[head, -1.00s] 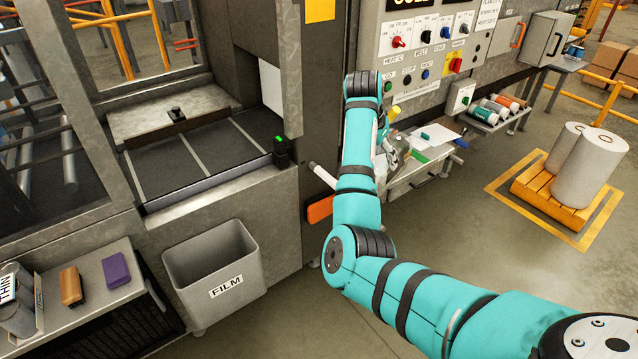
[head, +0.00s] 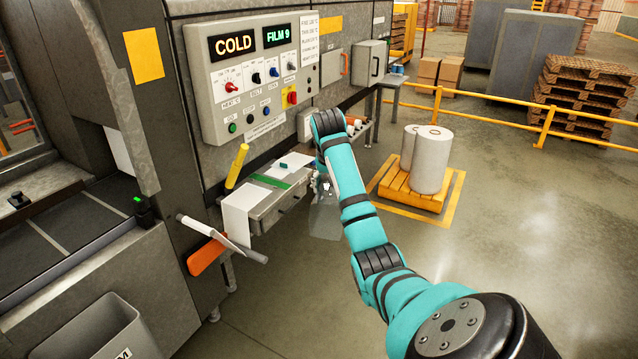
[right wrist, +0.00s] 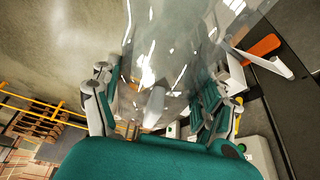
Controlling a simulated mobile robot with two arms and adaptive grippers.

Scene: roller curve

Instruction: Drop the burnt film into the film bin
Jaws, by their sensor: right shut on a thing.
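My right gripper (head: 322,184) is shut on a clear, wrinkled film (head: 326,220), which hangs below it in front of the right end of the small shelf. In the right wrist view the film (right wrist: 165,45) spreads out beyond the gripper's fingers (right wrist: 158,108). I cannot make out burn marks on it. The grey film bin (head: 100,328) stands at the bottom left of the head view, partly cut off by the frame, well away from the gripper. My left gripper is not in view.
The shelf (head: 262,218) below the control panel (head: 255,85) carries papers and a green strip. An orange handle (head: 207,256) and a white roll (head: 222,240) jut out between bin and shelf. Film rolls stand on an orange pallet (head: 408,190) to the right. The floor between is clear.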

